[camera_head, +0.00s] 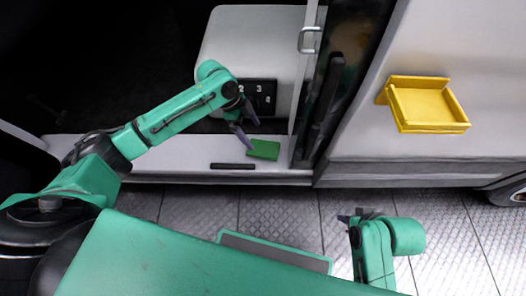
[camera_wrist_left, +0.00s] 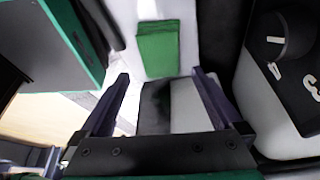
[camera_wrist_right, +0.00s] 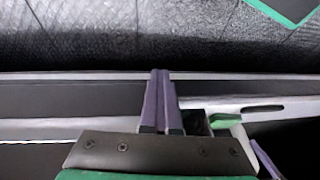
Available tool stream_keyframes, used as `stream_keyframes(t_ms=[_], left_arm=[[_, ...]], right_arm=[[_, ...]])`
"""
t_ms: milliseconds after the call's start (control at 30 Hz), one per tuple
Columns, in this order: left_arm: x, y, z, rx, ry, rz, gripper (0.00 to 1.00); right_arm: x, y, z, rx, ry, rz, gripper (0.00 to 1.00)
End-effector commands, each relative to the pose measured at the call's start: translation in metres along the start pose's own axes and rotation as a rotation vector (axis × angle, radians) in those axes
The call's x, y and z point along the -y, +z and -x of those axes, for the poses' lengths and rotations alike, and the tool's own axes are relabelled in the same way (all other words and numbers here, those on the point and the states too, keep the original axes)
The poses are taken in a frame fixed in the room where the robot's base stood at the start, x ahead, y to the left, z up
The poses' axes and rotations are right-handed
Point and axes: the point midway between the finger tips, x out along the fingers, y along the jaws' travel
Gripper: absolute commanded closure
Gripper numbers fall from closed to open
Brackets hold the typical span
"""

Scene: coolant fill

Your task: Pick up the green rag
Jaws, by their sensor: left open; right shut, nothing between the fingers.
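The green rag (camera_head: 263,150) lies flat on the pale sill (camera_head: 180,163), near its right end. It also shows in the left wrist view (camera_wrist_left: 158,50) as a folded rectangle just beyond the fingertips. My left gripper (camera_head: 252,132) is open and empty, close to the rag and apart from it; its spread fingers show in the left wrist view (camera_wrist_left: 161,77). My right gripper (camera_head: 358,215) is over the metal floor, well right of the rag and nearer me. Its fingers are together and empty in the right wrist view (camera_wrist_right: 161,73).
A black strip (camera_head: 233,166) lies on the sill left of the rag. A white box (camera_head: 225,50) with a black numbered panel (camera_head: 262,95) stands behind. An upright door edge (camera_head: 306,90) with a handle rises just right of the rag. A yellow tray (camera_head: 428,106) hangs further right.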

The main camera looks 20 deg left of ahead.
Motion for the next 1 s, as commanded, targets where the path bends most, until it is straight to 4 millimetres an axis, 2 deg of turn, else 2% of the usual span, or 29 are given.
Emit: stream_keyframes(t_ms=[33, 100, 267, 500, 633, 867, 967, 1000], left_arm=[[0.0, 0.001, -0.014, -0.001, 0.0, 0.0, 0.0], [0.0, 0.001, -0.024, -0.001, 0.0, 0.001, 0.0], [0.0, 0.0, -0.036, -0.001, -0.002, 0.001, 0.0], [0.001, 0.002, -0.07, -0.002, -0.001, 0.001, 0.0], [0.001, 0.002, -0.082, 0.0, -0.002, 0.002, 0.0], [0.001, 0.001, -0.083, 0.0, -0.002, 0.001, 0.0], [0.0, 0.001, -0.083, 0.0, -0.002, 0.001, 0.34], [0.0, 0.001, -0.083, 0.0, -0.002, 0.001, 0.5]], right_arm=[[0.005, -0.001, -0.014, -0.038, -0.016, 0.007, 1.0], [0.013, -0.007, -0.024, -0.096, -0.039, 0.011, 1.0], [0.023, -0.014, -0.035, -0.171, -0.068, 0.015, 1.0], [0.051, -0.023, -0.067, -0.371, -0.149, 0.005, 1.0], [0.061, -0.027, -0.072, -0.453, -0.179, -0.006, 1.0], [0.064, -0.029, -0.07, -0.473, -0.185, -0.01, 1.0], [0.063, -0.029, -0.07, -0.472, -0.185, -0.009, 1.0], [0.063, -0.029, -0.07, -0.472, -0.185, -0.009, 1.0]])
